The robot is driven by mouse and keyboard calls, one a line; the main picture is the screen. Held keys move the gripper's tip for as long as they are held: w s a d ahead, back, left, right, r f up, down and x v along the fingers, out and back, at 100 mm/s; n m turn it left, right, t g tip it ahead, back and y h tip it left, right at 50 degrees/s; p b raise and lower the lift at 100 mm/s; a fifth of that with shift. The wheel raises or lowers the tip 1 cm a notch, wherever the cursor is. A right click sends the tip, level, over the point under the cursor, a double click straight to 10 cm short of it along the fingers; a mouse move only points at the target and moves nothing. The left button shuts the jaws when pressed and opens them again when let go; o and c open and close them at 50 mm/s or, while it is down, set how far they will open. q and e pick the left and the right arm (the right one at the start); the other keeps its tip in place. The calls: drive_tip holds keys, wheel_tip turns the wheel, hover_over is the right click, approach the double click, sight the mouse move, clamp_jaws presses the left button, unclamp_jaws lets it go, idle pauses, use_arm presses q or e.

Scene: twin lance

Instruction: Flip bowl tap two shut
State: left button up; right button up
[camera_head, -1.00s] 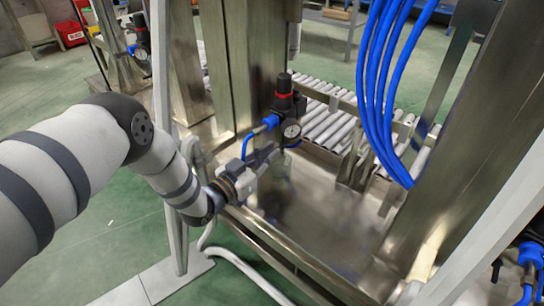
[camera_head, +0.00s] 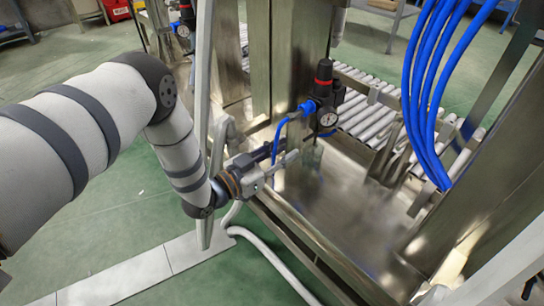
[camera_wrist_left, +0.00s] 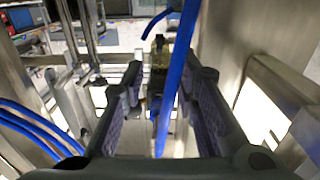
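A filter unit (camera_head: 324,82) with a black bowl, red ring and round gauge (camera_head: 328,119) hangs on the steel post in the head view. My left gripper (camera_head: 288,160) is below and left of it, pointing right, with a blue hose (camera_head: 277,150) near its fingers. In the left wrist view the two fingers (camera_wrist_left: 163,72) stand apart and open. My right gripper is not in view.
Several blue hoses (camera_head: 425,90) hang at the right. A roller conveyor (camera_head: 375,115) lies behind the post. A steel tray (camera_head: 335,205) and frame rail (camera_head: 300,240) lie below the gripper. A white pole (camera_head: 203,110) stands close beside my left forearm.

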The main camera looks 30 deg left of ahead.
use_arm(q)
drive_tip(key=v, duration=0.6)
